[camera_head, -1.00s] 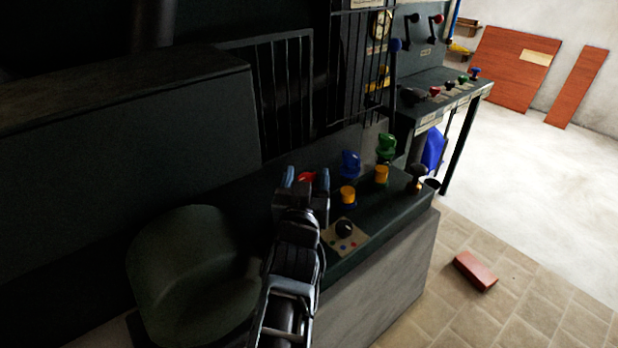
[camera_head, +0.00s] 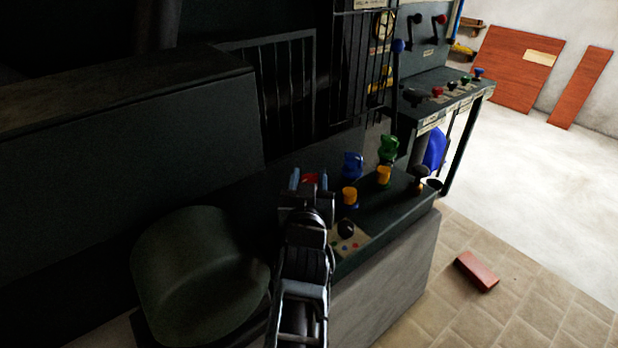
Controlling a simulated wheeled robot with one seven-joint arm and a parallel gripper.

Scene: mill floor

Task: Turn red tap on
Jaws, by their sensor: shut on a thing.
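The red tap (camera_head: 311,179) is on the dark green console, at the left end of the row of coloured taps, and is partly hidden by my gripper. My gripper (camera_head: 309,181) reaches it from the front, with one blue-tipped finger on each side of the red tap. It is shut on the red tap. A blue tap (camera_head: 352,165) and a green tap (camera_head: 388,150) stand to its right.
Yellow knobs (camera_head: 349,196) stand in front of the blue and green taps. A small panel with a black dial (camera_head: 347,229) lies right of my arm. A red brick (camera_head: 476,271) lies on the tiled floor.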

